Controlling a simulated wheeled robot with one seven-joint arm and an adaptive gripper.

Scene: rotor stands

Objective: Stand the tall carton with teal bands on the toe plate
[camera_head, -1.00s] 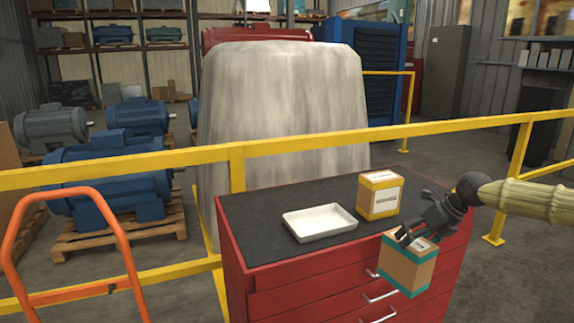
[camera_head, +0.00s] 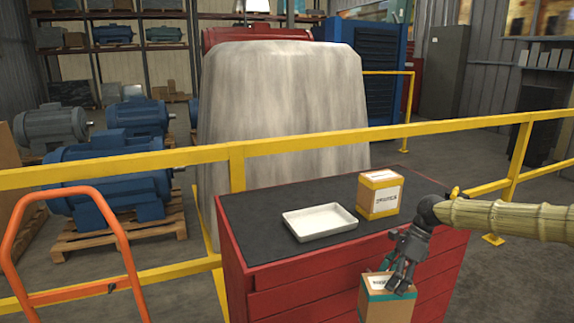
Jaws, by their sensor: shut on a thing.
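The tall carton with teal bands (camera_head: 384,303) is brown with a white label and hangs in front of the red cabinet's drawers, its lower part cut off by the frame's bottom edge. My gripper (camera_head: 397,284) is shut on its upper end and partly covers the top. An orange tubular frame (camera_head: 108,217), which looks like a hand truck's handle, stands at the lower left. Its toe plate is not in view.
The red cabinet (camera_head: 236,262) has a dark top holding a white tray (camera_head: 320,222) and a yellow-banded carton (camera_head: 380,194). A yellow railing (camera_head: 237,170) runs behind it. Blue motors (camera_head: 110,185) sit on pallets at left. Floor between the orange frame and cabinet looks clear.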

